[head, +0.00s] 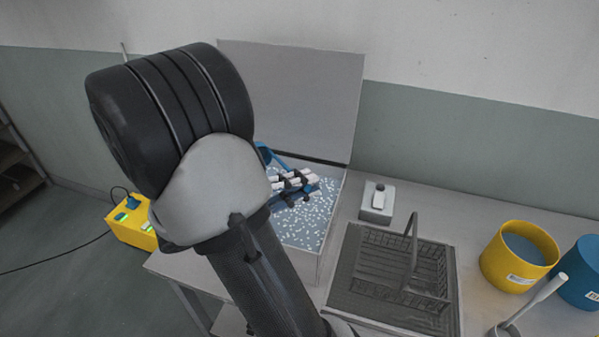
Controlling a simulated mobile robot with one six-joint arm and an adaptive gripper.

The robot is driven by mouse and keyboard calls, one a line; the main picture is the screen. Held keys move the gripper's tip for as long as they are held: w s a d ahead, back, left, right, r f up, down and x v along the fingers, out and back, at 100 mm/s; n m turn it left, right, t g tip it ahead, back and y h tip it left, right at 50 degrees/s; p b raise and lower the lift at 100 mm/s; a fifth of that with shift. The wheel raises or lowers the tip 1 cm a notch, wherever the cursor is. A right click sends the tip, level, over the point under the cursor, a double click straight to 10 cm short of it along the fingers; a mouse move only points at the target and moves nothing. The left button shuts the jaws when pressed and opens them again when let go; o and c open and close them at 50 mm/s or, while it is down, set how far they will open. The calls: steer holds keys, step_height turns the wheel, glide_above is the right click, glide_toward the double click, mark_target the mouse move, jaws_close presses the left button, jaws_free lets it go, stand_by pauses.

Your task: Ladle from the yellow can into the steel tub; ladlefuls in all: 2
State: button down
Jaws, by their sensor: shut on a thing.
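The steel tub (303,263) stands on the bench with its grey lid (300,95) raised behind it. White specks cover the bluish liquid in it. My gripper (294,183) is over the tub, partly hidden behind my arm. It is shut on a blue tool, seemingly the ladle (279,162), whose blue parts show beside the fingers. Its bowl is not clearly visible, so I cannot tell what it holds. The yellow can (511,275) stands at the right of the bench, open, with grey-blue liquid inside.
A dark wire basket (410,270) with an upright handle sits on a tray right of the tub. Behind it is a small grey box (377,203). A blue can (580,283) and a white-handled tool (535,302) stand at right. A yellow box (130,232) is at left.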

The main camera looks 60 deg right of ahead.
step_height(320, 180, down, 8)
steer(key=m, duration=0.4)
steer(key=shift+s+a+m, duration=0.2)
steer(key=shift+s+m, duration=0.1)
steer(key=shift+m, duration=0.1)
